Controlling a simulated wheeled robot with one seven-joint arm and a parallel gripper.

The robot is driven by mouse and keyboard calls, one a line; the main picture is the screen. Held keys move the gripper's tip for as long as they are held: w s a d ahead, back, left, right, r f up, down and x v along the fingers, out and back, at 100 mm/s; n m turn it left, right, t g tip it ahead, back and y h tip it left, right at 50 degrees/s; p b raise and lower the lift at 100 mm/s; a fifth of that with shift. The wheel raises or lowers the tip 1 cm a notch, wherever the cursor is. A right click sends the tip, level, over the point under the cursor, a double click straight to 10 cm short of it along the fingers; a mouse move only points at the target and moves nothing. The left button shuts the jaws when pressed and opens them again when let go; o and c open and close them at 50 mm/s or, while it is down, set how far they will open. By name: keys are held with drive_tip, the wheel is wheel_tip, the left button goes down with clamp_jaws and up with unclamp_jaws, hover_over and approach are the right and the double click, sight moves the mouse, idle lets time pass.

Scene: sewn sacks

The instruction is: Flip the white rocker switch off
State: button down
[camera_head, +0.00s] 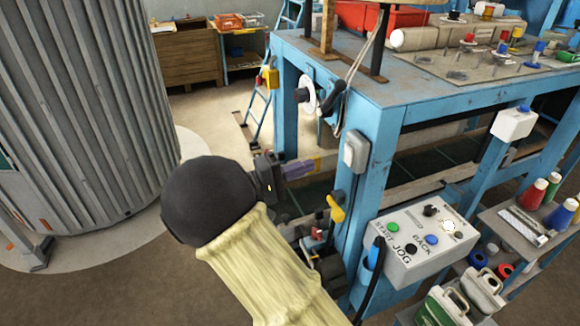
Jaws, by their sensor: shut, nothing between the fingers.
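A pale grey-white box (355,151) with a raised, rounded front is fixed to the blue front post of the machine frame. It looks like the white rocker switch, but its rocker position is too small to tell. My gripper (314,166), with purplish fingers, is left of this box and a little lower, apart from it in the picture. Its fingers are shut, point right, and hold nothing. My black wrist and cream-sleeved arm reach up from the bottom centre.
Below the box, a white control panel (400,262) carries several buttons marked START, BACK and JOG. A yellow handle (336,208) sticks out beside the post. A white handwheel (306,94) is above my gripper. Shelves with bottles (560,216) stand at right; a ribbed grey cylinder (85,110) fills the left.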

sight(347, 152)
drive_tip(key=p+x, duration=0.3)
drive_tip(key=x, duration=0.5)
drive_tip(key=shift+d, duration=0.25)
drive_tip(key=shift+w+a, duration=0.1)
drive_tip(key=shift+d+r, duration=0.1)
drive_tip(key=shift+d, duration=0.25)
drive_tip(key=shift+a, duration=0.1)
